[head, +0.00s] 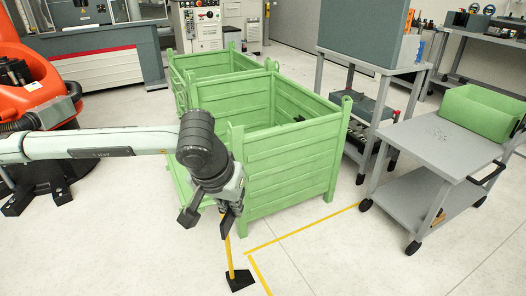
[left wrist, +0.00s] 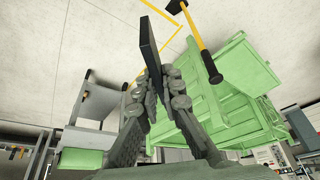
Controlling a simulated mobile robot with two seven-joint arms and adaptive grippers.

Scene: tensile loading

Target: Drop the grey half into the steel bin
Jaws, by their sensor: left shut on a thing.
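My left gripper (head: 228,208) points down beside the near left corner of the front green steel bin (head: 290,160), outside its walls as seen in the head view. In the left wrist view, the gripper's fingers (left wrist: 158,82) are shut on a dark grey flat bar, the grey half (left wrist: 148,42), which sticks out past the fingertips. In the head view the piece is hard to tell from the dark fingers. The bin's ribbed green side (left wrist: 235,95) shows behind the gripper in the left wrist view. My right gripper is in neither view.
A yellow-handled hammer (head: 229,258) stands head-down by the bin's near corner, below my gripper. A second green bin (head: 215,64) is behind. A grey cart (head: 440,142) with a green box (head: 484,112) stands right.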

